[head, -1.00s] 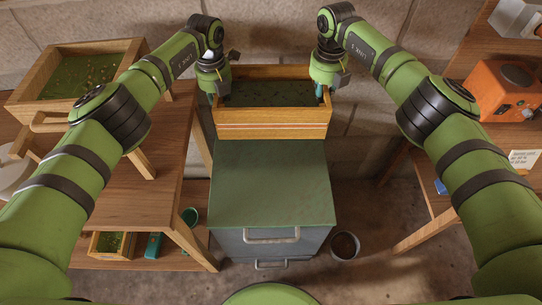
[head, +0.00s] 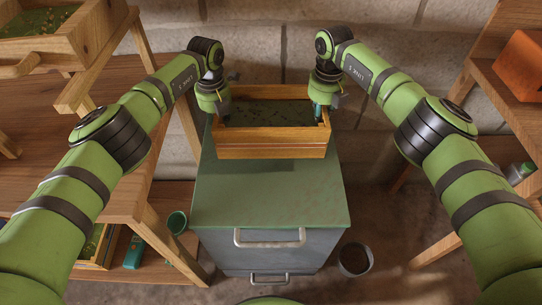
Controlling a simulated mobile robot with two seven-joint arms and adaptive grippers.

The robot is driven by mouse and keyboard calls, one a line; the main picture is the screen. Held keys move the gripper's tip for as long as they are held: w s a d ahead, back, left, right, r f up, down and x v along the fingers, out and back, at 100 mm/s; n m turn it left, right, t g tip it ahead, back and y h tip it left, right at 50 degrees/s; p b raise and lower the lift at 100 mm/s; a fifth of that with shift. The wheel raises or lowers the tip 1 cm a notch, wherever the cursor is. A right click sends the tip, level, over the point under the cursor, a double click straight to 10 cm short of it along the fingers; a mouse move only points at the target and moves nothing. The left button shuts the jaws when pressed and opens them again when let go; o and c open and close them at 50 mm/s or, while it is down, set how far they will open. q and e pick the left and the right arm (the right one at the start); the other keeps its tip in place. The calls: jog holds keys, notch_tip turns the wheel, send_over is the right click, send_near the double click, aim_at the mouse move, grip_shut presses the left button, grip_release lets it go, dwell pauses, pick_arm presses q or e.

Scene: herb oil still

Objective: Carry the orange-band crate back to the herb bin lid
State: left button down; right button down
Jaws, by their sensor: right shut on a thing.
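The orange-band crate (head: 272,151) is a wooden box with an orange stripe along its front and dark green herbs inside. It is level, over the back part of the green herb bin lid (head: 268,192); I cannot tell whether its base touches the lid. My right gripper (head: 318,110) is shut on the crate's right end. My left gripper (head: 223,108) is at the crate's left end and appears shut on it, its fingertips partly hidden. The grey bin (head: 270,262) with its front handle stands under the lid.
A wooden table (head: 140,175) stands at left with a herb-filled tray (head: 40,25) on it. A green cup (head: 177,222) and a dark-filled pot (head: 354,259) flank the bin. An orange box (head: 522,65) is on the right shelf. The lid's front part is clear.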

pick_arm(q)
jog(key=shift+f, duration=0.35)
pick_arm(e)
jog(key=shift+f, duration=0.35)
pick_arm(q)
jog(key=shift+f, duration=0.2)
pick_arm(e)
jog(key=shift+f, duration=0.2)
